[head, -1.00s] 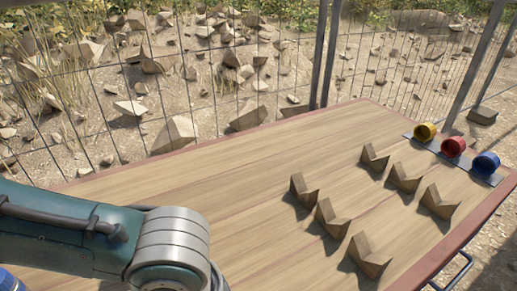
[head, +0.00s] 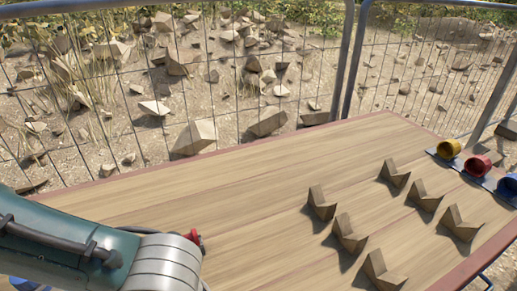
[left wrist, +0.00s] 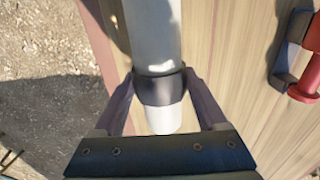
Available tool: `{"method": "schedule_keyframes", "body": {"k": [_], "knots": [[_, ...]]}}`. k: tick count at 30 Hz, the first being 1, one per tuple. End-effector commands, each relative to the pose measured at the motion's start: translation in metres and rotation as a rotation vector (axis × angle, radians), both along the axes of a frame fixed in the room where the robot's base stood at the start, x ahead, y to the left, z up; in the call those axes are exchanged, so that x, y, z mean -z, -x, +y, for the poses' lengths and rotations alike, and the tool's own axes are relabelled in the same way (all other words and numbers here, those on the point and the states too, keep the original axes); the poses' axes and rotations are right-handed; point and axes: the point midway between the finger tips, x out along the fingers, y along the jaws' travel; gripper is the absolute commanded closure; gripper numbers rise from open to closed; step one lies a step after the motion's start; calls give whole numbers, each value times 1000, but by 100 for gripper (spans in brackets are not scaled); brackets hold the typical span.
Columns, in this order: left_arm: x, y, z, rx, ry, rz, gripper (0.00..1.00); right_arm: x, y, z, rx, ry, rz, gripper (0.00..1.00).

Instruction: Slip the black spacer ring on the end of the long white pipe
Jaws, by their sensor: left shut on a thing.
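In the left wrist view the long white pipe (left wrist: 154,35) runs down from the top edge, grey in shade, with a bright white end toward the camera. The black spacer ring (left wrist: 160,90) sits around it as a dark band just behind that end, so the tip shows past it. My left gripper (left wrist: 159,78) has a finger on each side of the ring and is shut on it. In the head view my left arm hides this gripper, and neither pipe nor ring shows. My right gripper is in neither view.
Several wooden V-blocks (head: 348,234) stand on the wooden table (head: 230,185). Yellow (head: 449,149), red (head: 477,167) and blue (head: 508,187) cups line its right edge. A red part (left wrist: 305,80) on a dark bracket is right of the pipe. A mesh fence runs behind.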

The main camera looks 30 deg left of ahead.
Motion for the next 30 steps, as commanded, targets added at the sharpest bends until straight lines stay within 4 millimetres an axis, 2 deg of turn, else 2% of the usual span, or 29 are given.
{"method": "schedule_keyframes", "body": {"k": [1,8,17,30], "knots": [[0,1,0,0,0,0,24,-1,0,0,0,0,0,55],[0,0,0,0,0,0,0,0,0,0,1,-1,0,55],[-6,0,0,0,1,0,0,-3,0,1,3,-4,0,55],[-86,0,0,0,1,-1,0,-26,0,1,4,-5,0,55]]}}
